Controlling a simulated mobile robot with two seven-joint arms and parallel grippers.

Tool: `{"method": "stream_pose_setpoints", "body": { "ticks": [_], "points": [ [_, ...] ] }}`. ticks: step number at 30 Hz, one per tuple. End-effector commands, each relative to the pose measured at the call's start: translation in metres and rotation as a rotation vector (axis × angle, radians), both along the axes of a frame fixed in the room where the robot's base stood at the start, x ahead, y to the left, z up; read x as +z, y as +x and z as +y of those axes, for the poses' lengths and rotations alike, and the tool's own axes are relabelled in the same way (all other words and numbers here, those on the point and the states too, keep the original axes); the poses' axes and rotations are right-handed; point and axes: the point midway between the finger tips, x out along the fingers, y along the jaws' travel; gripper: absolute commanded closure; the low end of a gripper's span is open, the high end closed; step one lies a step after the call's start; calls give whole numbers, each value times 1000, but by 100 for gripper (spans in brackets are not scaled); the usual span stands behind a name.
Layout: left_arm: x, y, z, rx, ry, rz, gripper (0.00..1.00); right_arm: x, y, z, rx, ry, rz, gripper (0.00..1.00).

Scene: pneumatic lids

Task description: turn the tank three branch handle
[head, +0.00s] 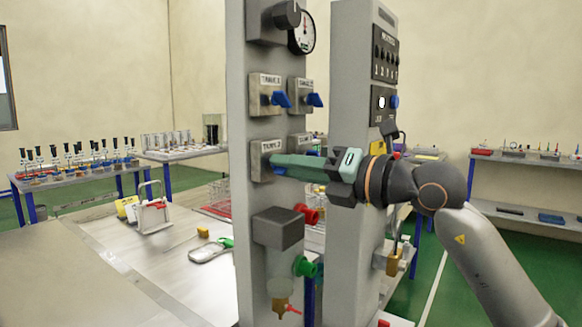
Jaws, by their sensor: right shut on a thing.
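My left gripper is not in view.
Two other blue handles (281,99) (315,100) sit above on labelled blocks, below a gauge (302,35). A dark grey box (278,228) and red fitting (307,214) sit below. A second panel (349,60) stands close on the right. A bench (130,255) lies left.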

Motion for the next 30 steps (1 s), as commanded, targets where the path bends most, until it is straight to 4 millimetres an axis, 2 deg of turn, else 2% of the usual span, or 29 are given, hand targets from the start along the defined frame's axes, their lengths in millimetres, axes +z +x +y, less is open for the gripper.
{"method": "stream_pose_setpoints", "body": {
  "ticks": [10, 11, 14, 23, 26, 30],
  "points": [
    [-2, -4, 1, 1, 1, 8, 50, 1, 0, 0, -1, 5, 0, 100],
    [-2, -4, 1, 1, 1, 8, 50, 1, 0, 0, -1, 5, 0, 74],
    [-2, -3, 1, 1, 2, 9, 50, 1, 0, 0, -1, 5, 0, 62],
    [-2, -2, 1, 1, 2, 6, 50, 0, -1, -2, -1, 2, 1, 62],
    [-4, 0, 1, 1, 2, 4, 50, -1, -6, -10, -1, 2, 0, 62],
    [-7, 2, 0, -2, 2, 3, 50, -2, -21, -32, -4, 1, -2, 62]
  ]
}}
